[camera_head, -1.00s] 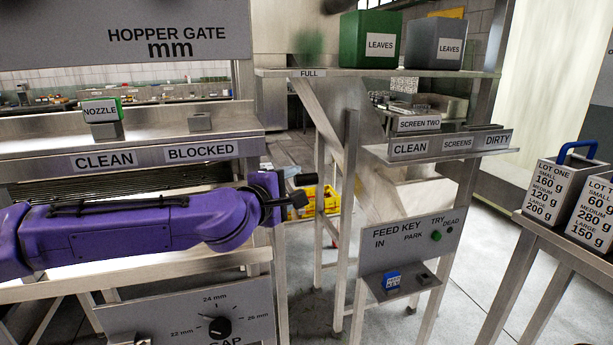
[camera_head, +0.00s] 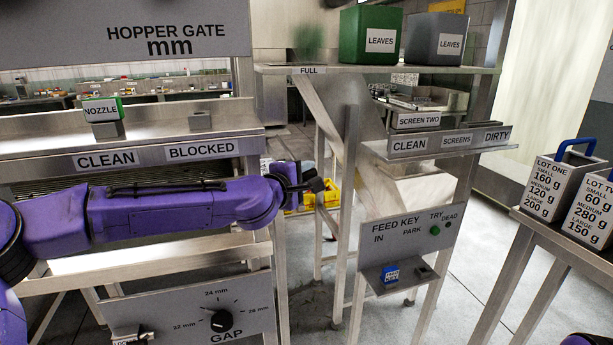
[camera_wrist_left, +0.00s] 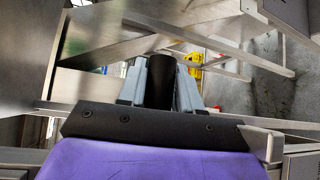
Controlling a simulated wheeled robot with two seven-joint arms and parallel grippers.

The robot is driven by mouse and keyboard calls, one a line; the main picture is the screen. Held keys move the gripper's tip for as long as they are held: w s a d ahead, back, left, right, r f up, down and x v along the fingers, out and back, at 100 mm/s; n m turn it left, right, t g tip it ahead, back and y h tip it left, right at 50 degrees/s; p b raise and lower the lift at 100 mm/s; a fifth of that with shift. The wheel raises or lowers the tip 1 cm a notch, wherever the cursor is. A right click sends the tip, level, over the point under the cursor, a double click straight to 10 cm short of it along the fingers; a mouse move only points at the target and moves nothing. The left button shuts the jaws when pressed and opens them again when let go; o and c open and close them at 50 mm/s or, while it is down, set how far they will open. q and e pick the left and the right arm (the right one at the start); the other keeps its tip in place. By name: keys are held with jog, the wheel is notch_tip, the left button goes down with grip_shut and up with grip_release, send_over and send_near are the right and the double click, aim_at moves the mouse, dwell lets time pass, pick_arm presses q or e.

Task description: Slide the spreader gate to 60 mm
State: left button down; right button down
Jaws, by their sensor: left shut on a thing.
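My left gripper (camera_head: 308,187) reaches in from the left, in front of the machine frame. In the left wrist view its two grey fingers (camera_wrist_left: 160,88) are closed on a black cylindrical knob (camera_wrist_left: 160,69). In the head view the knob shows only as a small dark end (camera_head: 316,185) at the gripper tip. I cannot tell what the knob is mounted on. No label or scale for the spreader gate is readable. The hopper gate panel (camera_head: 165,30), marked in mm, shows at the upper left, with its scale out of view. My right gripper is not in view.
A steel post (camera_head: 348,220) stands just right of the left gripper. A feed key panel (camera_head: 410,240) is beyond it. The gap dial (camera_head: 221,320) sits below my left arm. Green and grey leaves bins (camera_head: 371,42) stand on the upper shelf. Lot boxes (camera_head: 560,185) are at right.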

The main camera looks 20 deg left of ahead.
pick_arm(q)
jog(key=shift+w+a, duration=0.75)
jog(key=shift+w, duration=0.35)
jog(key=c, duration=0.8)
grip_release()
jog(key=shift+c, duration=0.2)
jog(key=shift+s, duration=0.15)
jog(key=b+v, duration=0.1)
jog(key=v, duration=0.9)
jog(key=shift+s+d, duration=0.1)
